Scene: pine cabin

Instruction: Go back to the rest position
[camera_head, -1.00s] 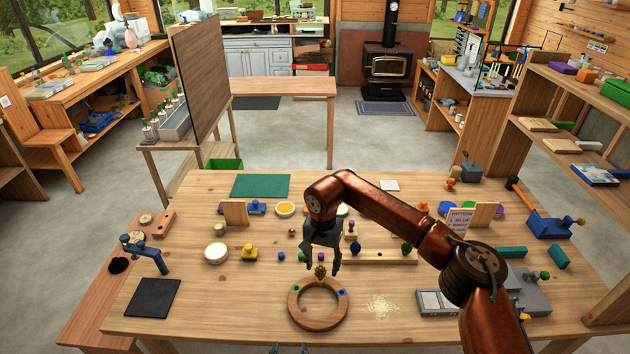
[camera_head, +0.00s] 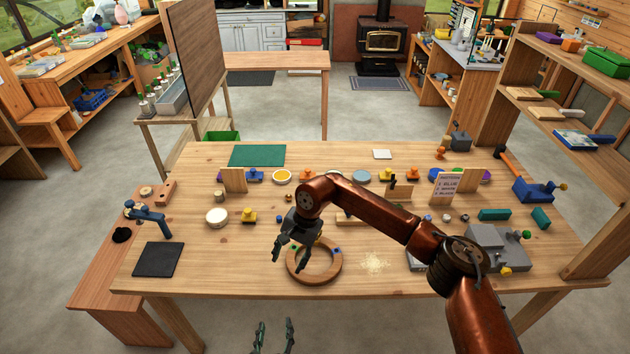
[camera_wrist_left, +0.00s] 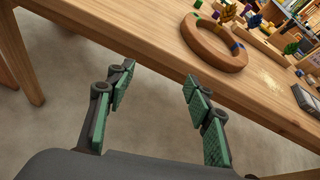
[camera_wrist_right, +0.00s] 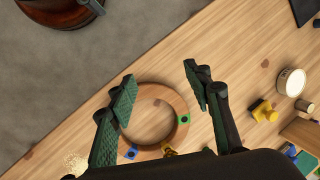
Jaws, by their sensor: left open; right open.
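My right gripper (camera_head: 289,262) is open and empty, in front of and above the left part of a wooden ring (camera_head: 316,279) near the table's front edge. In the right wrist view the ring (camera_wrist_right: 180,105) lies beyond the open fingers (camera_wrist_right: 158,82), with blue and green squares on it. My left gripper (camera_head: 275,324) is open and empty, over the floor just off the table's front edge. In the left wrist view its green-padded fingers (camera_wrist_left: 158,80) are spread with nothing between them, and the ring (camera_wrist_left: 205,48) lies on the table beyond.
The wooden table (camera_head: 200,268) holds a black mat (camera_head: 158,259), a white round tub (camera_head: 216,218), a yellow piece (camera_head: 249,216), a pale heap of grains (camera_head: 374,263) and a grey device (camera_head: 495,247). Floor is clear in front of the table.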

